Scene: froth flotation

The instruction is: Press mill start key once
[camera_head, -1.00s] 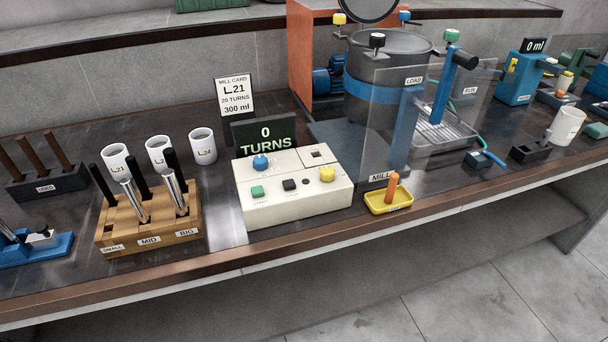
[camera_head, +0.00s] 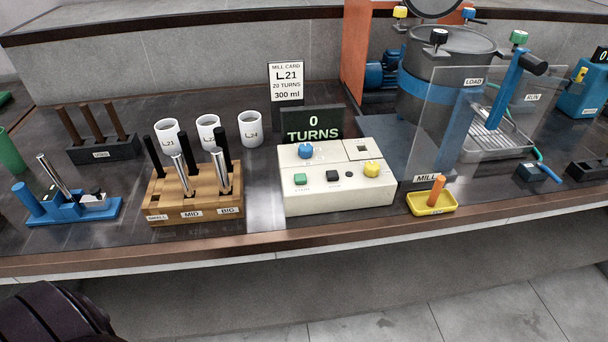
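The mill control box (camera_head: 338,192) is a cream panel on the bench, near the middle of the view. The small labels under the keys are too small to read surely. The display (camera_head: 313,124) behind the box reads 0 TURNS. The mill card (camera_head: 286,82) reads L21, 20 TURNS, 300 ml. Neither gripper shows. A dark rounded part of my own body is at the lower left.
A wooden rack (camera_head: 193,197) with scoops stands left of the box. Several white cups (camera_head: 250,129) stand behind it. A yellow tray (camera_head: 433,203) with an orange piece is to the right, before a clear shield (camera_head: 470,125) and the mill drum (camera_head: 447,75). The bench's front edge (camera_head: 300,240) is clear.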

